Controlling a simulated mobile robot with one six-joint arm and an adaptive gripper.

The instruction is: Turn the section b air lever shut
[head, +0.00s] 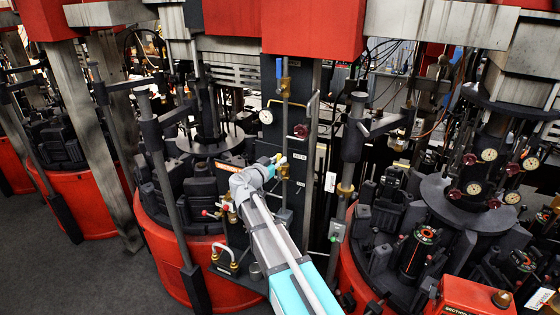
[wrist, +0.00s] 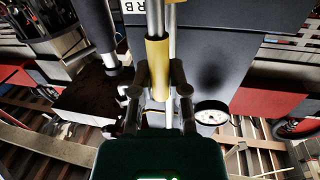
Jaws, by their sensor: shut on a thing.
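A lever with a yellow sleeve (wrist: 157,62) stands between my gripper's fingers in the wrist view, in line with a bright metal rod. My gripper (wrist: 158,92) is shut on this sleeve, one dark finger on each side. In the head view my gripper (head: 277,161) is at the dark central panel, beside brass fittings (head: 284,172). It hides most of the lever there, and only a small yellow tip shows. I cannot read a section name at the lever.
A white-faced gauge (head: 266,116) is on the panel above my gripper; a gauge also shows in the wrist view (wrist: 211,113). A blue-handled valve (head: 279,68) is higher up. Red round mould bases (head: 172,247) flank the panel. A red box (head: 478,297) is at lower right.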

